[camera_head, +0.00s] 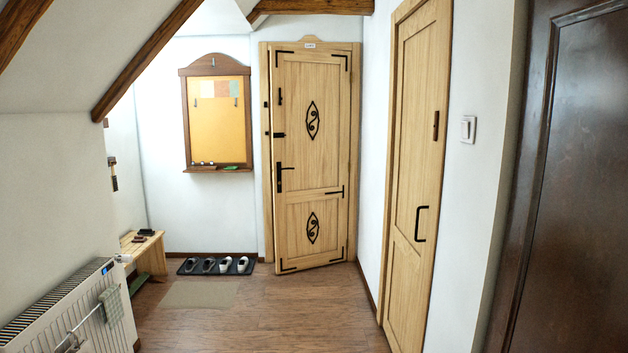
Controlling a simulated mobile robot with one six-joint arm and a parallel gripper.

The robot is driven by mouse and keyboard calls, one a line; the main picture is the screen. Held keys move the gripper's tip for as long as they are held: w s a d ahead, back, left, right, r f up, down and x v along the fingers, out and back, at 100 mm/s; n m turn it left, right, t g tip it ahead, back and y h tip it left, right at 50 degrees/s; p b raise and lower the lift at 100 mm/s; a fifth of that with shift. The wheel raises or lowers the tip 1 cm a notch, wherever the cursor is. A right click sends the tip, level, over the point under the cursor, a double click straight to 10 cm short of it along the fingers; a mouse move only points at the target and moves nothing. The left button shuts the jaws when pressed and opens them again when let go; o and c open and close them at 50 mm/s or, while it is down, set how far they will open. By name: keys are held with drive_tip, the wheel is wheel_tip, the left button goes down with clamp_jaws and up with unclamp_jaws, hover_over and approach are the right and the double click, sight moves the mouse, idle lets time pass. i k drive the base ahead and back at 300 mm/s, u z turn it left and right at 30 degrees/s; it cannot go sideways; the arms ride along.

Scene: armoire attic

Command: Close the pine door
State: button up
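A pale pine door (312,165) with black iron corner pieces and two black oval ornaments stands in the far wall. It appears slightly ajar: its left edge stands toward me, out from the pine frame (266,160), and its bottom edge slants. Its hinge side is on the right. A black lever handle (281,178) is on its left side, with black latch hardware (278,135) above. A second pale wood door (413,170) is in the right wall, with a black pull handle (420,224); it looks shut. My gripper is not in view.
A shoe mat (186,269) with several shoes lies left of the far door. A beige rug (200,294) lies before it. A radiator (62,315) and bench (146,245) line the left. A dark door (570,190) is near right. The middle wooden floor (290,310) is clear.

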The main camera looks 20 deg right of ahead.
sight(310, 202)
drive_tip(key=u, duration=0.5)
drive_tip(key=k, duration=1.35)
drive_tip(key=u, duration=0.3)
drive_tip(key=i, duration=1.7)
drive_tip(key=z, duration=0.5)
drive_tip(key=i, duration=0.85)
drive_tip(key=z, duration=0.3)
drive_tip(key=i, duration=1.6)
drive_tip(key=z, duration=0.15)
